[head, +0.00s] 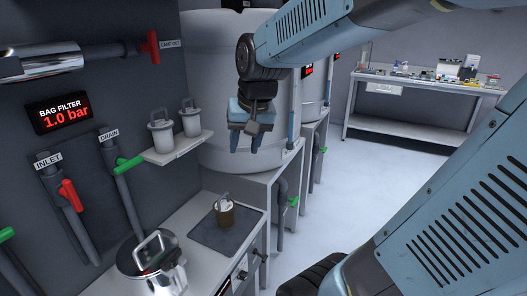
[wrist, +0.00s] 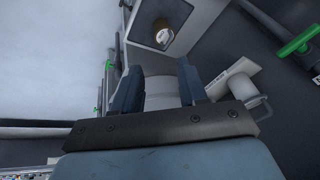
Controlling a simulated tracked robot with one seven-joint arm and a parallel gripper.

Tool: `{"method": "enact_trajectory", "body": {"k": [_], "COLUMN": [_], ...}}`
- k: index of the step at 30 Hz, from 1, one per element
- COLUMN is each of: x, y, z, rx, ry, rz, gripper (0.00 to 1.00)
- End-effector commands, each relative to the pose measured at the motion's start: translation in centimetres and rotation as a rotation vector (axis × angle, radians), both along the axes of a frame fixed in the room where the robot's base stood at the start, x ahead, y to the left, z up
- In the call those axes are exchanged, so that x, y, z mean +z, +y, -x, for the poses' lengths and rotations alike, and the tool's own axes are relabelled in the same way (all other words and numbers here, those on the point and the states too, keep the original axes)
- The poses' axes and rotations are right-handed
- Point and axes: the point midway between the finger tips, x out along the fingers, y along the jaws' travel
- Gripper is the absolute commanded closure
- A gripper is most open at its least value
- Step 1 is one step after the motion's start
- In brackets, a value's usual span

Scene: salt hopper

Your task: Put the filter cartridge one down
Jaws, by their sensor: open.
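A brownish, used-looking filter cartridge (head: 225,216) with a pale top and handle stands upright on a dark mat (head: 208,238) on the bench. It also shows in the wrist view (wrist: 161,35), beyond the fingertips. Two white cartridges with handles, a left one (head: 161,136) and a right one (head: 191,121), stand on a small wall shelf (head: 178,151). I cannot tell which is called one. My gripper (head: 246,146) is open and empty, raised above and behind the mat, in front of a white tank. In the wrist view (wrist: 156,72) nothing is between its fingers.
A shiny metal lidded vessel (head: 152,262) stands at the bench's near end. Pipes with a red inlet handle (head: 70,195) and green drain handle (head: 130,164) line the left wall. The white tank (head: 225,80) is close behind my gripper. Open floor lies right.

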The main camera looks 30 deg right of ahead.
Motion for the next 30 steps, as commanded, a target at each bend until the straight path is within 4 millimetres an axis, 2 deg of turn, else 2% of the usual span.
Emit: {"method": "enact_trajectory", "body": {"k": [1, 6, 12, 18, 30], "x": [0.6, 1.6, 2.1, 2.1, 2.1], "y": [0.0, 0.0, 0.0, 0.0, 0.0], "z": [1.3, 5.2, 8.3, 9.4, 9.4], "rx": [0.028, 0.125, 0.207, 0.235, 0.236], "ry": [-0.025, -0.091, -0.141, -0.157, -0.157], "rz": [0.016, 0.081, 0.148, 0.175, 0.175], "gripper": [0.58, 0.58, 0.58, 0.58, 0.58]}}
